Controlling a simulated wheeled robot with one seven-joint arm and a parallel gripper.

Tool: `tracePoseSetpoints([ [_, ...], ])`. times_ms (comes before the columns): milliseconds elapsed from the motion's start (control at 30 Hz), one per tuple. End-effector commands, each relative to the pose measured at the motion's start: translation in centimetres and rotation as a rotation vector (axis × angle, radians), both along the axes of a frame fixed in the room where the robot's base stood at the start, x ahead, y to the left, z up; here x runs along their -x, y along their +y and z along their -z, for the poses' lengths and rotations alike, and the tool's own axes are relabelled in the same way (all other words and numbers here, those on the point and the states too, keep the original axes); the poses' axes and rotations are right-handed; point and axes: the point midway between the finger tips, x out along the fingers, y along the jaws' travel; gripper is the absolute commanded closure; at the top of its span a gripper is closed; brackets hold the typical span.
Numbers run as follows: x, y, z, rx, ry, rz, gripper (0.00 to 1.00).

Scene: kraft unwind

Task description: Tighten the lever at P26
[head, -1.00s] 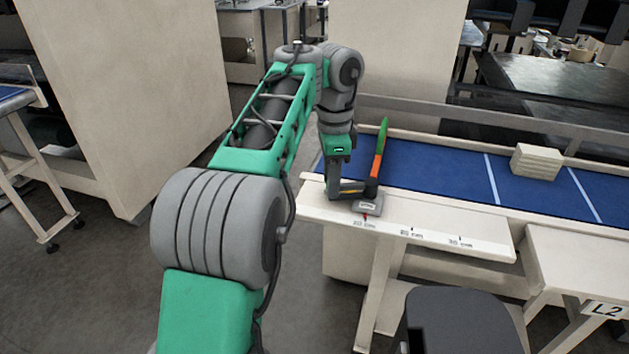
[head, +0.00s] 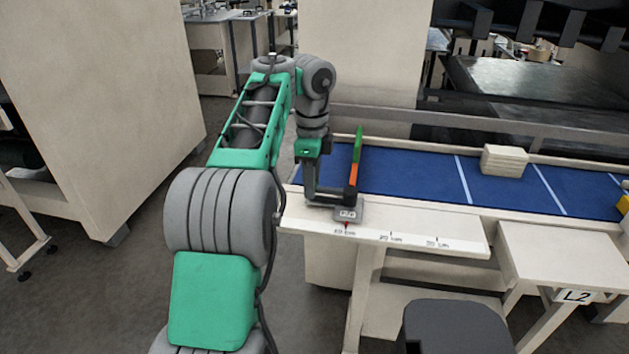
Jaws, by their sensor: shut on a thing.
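The lever (head: 354,168) has a green upper part and an orange lower part. It stands nearly upright, leaning slightly right, on a small grey block (head: 348,213) at the left end of the white rail. A label on the block is too small to read surely. My gripper (head: 344,195) comes from the left with dark fingers and is shut on the lever low down, near its base. The contact itself is partly hidden and small.
The blue belt table (head: 410,173) with white lines runs behind the lever. A stack of pale blocks (head: 504,160) lies on it. The white rail (head: 420,238) carries a printed scale. A side table (head: 560,250) marked L2 and a dark rounded object (head: 455,325) are at front right.

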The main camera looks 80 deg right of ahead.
Motion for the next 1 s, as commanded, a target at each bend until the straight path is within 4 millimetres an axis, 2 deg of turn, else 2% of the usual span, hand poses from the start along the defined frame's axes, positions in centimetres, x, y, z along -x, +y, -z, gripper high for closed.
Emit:
tracePoseSetpoints([
  [167,-0.2,0.0,-0.2,0.003,-0.002,0.000,1.00],
  [200,-0.2,0.0,-0.2,0.003,-0.002,0.000,0.62],
  [433,0.1,0.0,-0.1,0.002,-0.001,0.003,0.43],
  [733,0.1,0.0,-0.6,0.002,-0.001,0.003,0.42],
  [1000,0.1,0.0,-6.0,0.001,-0.001,0.001,0.42],
])
